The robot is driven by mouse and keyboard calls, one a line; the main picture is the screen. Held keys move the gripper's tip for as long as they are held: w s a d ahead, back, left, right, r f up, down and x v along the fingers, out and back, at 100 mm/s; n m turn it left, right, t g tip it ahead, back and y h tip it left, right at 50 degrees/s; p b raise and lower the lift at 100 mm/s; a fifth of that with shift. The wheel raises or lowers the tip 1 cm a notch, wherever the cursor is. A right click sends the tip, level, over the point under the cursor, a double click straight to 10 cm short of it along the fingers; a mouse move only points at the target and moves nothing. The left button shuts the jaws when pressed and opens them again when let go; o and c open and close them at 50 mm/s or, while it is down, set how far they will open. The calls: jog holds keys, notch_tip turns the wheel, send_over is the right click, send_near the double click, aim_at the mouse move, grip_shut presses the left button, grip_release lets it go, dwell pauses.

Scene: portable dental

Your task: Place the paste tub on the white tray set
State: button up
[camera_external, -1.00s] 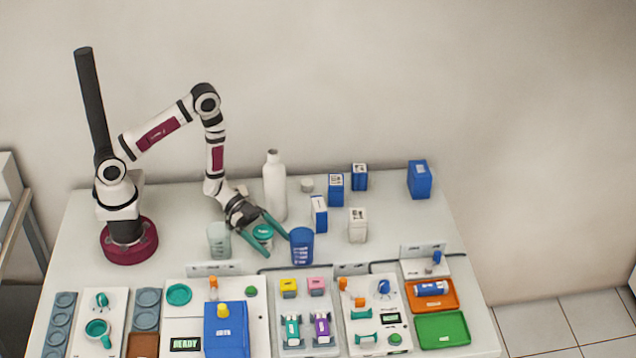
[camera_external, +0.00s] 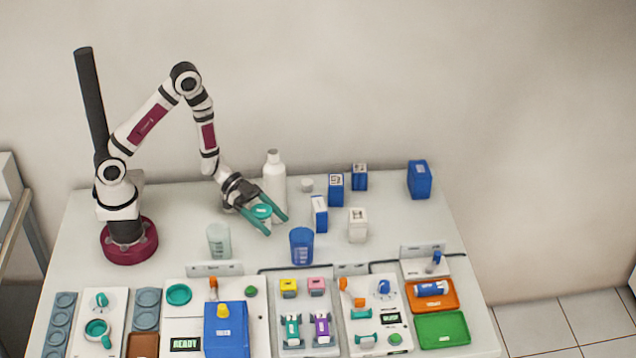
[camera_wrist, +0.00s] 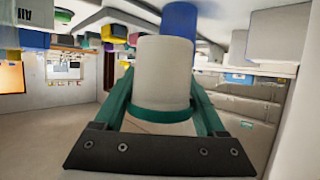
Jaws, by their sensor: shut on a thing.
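The paste tub (camera_external: 261,212) is a small white tub with a teal lid, held above the back half of the table in the external view. My gripper (camera_external: 276,226) has teal fingers closed around its sides. In the wrist view the tub (camera_wrist: 164,72) shows as a pale cylinder with a teal band, between the two fingers. Which item is the white tray set is not clear. White panels stand along the front, among them one with a teal cup (camera_external: 98,332) and one with a READY display (camera_external: 186,344).
A white bottle (camera_external: 274,182) stands close behind the gripper. A clear cup (camera_external: 219,240) is to its front left and a blue cup (camera_external: 301,246) to its front right. Several blue and white boxes stand farther right. An orange tray (camera_external: 437,302) and green tray (camera_external: 443,329) are at the front right.

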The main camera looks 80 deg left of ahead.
notch_tip(320, 180, up, 18)
jog(key=s+a+n+t+y, duration=0.2)
jog(key=a+n+y, duration=0.1)
jog(key=a, duration=0.7)
jog(key=s+a+n+t+y, duration=0.2)
jog(key=a+n+y, duration=0.15)
jog(key=a, duration=0.55)
notch_tip(320, 180, down, 19)
jog(key=shift+a+f, duration=0.2)
jog(key=shift+a, duration=0.05)
jog(key=shift+s, duration=0.1)
